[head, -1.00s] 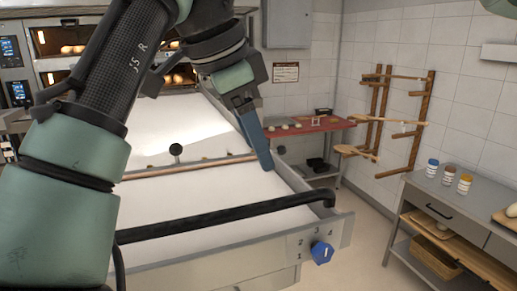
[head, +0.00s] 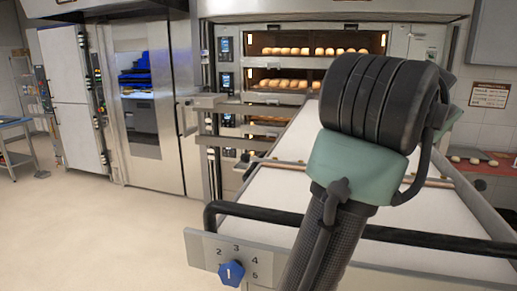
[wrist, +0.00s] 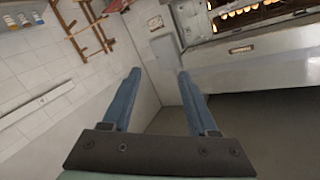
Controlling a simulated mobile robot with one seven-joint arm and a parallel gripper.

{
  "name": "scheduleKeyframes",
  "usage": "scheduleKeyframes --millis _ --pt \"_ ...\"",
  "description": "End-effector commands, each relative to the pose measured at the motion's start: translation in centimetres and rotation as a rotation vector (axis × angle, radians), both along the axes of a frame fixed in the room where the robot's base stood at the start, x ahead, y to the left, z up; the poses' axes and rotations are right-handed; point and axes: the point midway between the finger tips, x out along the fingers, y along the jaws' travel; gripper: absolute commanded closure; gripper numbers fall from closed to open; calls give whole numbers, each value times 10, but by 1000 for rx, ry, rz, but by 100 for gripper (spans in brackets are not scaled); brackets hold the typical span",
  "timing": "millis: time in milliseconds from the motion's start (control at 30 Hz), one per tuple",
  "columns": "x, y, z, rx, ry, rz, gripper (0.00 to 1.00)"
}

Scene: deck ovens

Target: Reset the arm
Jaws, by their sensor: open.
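My gripper shows in the wrist view (wrist: 160,80). Its two blue fingers stand wide apart with nothing between them. The wrist picture is tilted, with a tiled wall, a grey box and part of the oven beyond the fingers.
The white loader bed (head: 282,190) with a black handle bar (head: 440,238) and blue knob (head: 231,272) stands before the deck ovens (head: 290,85), which hold several loaves. A red table (head: 495,188) is at right. The floor at left (head: 100,235) is open.

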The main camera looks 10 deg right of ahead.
Motion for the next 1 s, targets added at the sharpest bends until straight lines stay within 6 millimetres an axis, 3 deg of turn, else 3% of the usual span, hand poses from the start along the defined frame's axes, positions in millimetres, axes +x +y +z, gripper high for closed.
scheduleKeyframes --millis 167,300,433,600,1000 --pt "-3 116 37 -447 -202 300 41" --pt "-37 206 54 -676 -387 487 41" --pt "-75 260 61 -788 -531 595 41" --pt "-103 289 64 -839 -629 653 41" --pt "-106 291 65 -843 -639 657 41"
